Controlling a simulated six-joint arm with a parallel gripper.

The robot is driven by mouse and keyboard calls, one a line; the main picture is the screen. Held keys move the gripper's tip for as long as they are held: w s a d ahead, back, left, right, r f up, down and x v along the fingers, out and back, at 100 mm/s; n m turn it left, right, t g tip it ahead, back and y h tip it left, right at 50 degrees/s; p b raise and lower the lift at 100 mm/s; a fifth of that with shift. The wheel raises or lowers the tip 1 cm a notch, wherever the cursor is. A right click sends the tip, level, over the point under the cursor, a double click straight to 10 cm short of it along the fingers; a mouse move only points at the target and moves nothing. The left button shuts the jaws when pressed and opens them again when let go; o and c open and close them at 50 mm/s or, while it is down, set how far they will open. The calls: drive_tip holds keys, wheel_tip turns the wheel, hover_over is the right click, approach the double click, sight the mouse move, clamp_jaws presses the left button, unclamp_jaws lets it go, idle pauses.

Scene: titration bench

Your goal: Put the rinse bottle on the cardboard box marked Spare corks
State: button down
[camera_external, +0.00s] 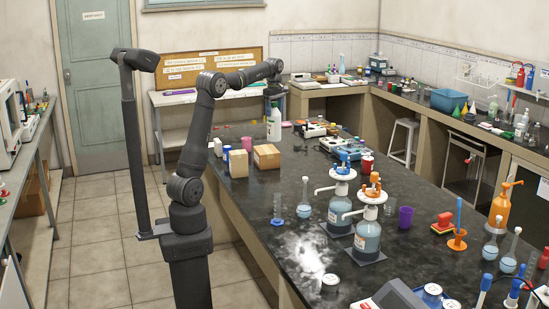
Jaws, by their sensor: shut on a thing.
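My gripper (273,100) is at the far end of the dark bench, pointing down and shut on the top of a pale bottle, the rinse bottle (273,125). The bottle hangs upright below it; I cannot tell whether its base touches the bench. Two small cardboard boxes stand on the bench in front of it: one on the right (266,156) and one on the left (238,164). Their markings are too small to read, so I cannot tell which is marked Spare corks. The bottle appears behind the right box, apart from it.
A white carton (218,147), a blue-and-white jar (227,153) and a pink cup (246,144) stand close to the boxes. Dispenser bottles (367,236) and flasks crowd the near bench. Bench surface between the boxes and the flask (304,210) is clear.

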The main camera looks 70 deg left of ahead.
drive_tip(key=shift+w+a+r, duration=0.2)
drive_tip(key=shift+w+a, duration=0.35)
drive_tip(key=shift+a, duration=0.35)
drive_tip(key=shift+a+f, duration=0.1)
drive_tip(key=shift+a, duration=0.25)
drive_tip(key=s+a+f, duration=0.1)
drive_tip(key=a+f, duration=0.9)
drive_tip(key=a, duration=0.1)
drive_tip(key=shift+s+f, duration=0.35)
drive_tip(key=shift+f, duration=0.05)
drive_tip(key=shift+a, duration=0.1)
drive_tip(key=shift+c, duration=2.1)
unclamp_jaws()
drive_tip(key=shift+f, duration=0.15)
wheel_tip(320, 180, up, 12)
